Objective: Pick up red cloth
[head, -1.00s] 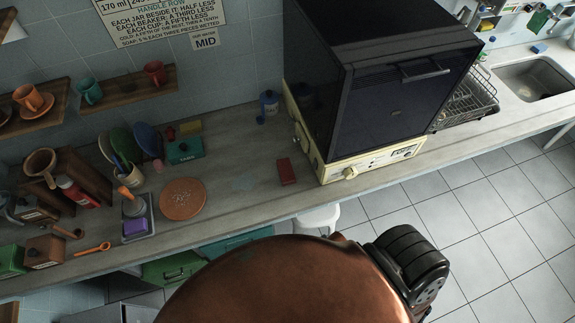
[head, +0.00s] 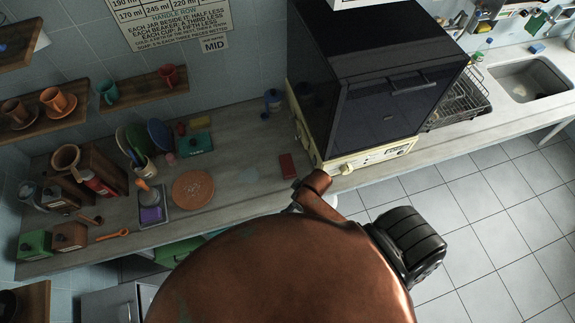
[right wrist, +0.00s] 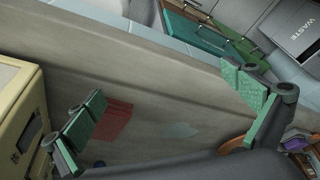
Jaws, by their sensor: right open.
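The red cloth (head: 287,166) is a small folded dark red rectangle lying flat on the counter, left of the oven-like appliance in the head view. In the right wrist view the red cloth (right wrist: 113,121) lies just beyond the left green-padded finger, which partly covers it. My right gripper (right wrist: 168,98) is open and empty, its two fingers spread wide above the counter, with the cloth near one finger. In the head view my copper arm reaches the counter's front edge near the cloth and hides most of the gripper. My left gripper is not in view.
The black-topped appliance (head: 375,95) stands close right of the cloth. A round brown board (head: 192,189) and a grey tray (head: 180,218) lie to the left. A blue bottle (head: 272,99) stands at the back. Counter between board and cloth is mostly clear.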

